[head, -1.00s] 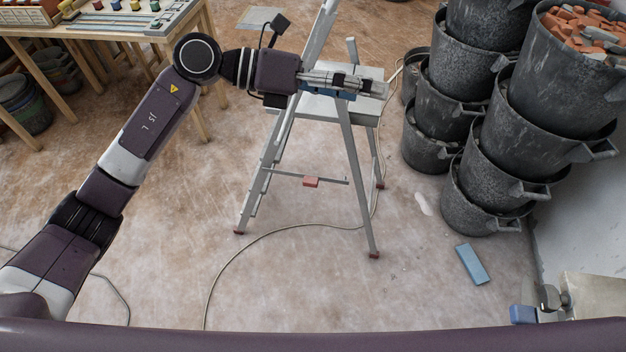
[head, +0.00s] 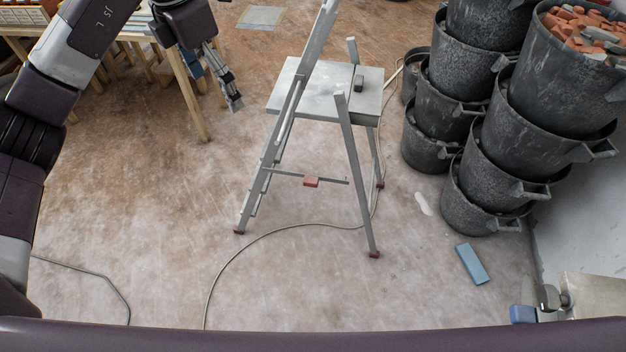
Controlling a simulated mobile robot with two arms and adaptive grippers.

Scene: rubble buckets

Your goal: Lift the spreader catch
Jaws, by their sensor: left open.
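A grey stepladder (head: 345,150) stands open on the floor in the middle of the head view. A thin spreader bar (head: 283,174) runs low between its legs. A small red catch (head: 311,182) sits on that bar, and the bar looks roughly level. My left gripper (head: 236,103) is open and empty, pointing down to the left of the ladder's platform (head: 315,100). It is apart from the ladder and from the catch. My right gripper is not in view.
Stacked dark buckets (head: 478,165) stand at the right, the top one full of brick rubble (head: 585,30). A blue block (head: 472,264) lies on the floor. A cable (head: 245,243) curves past the ladder. A wooden workbench (head: 190,95) stands at upper left.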

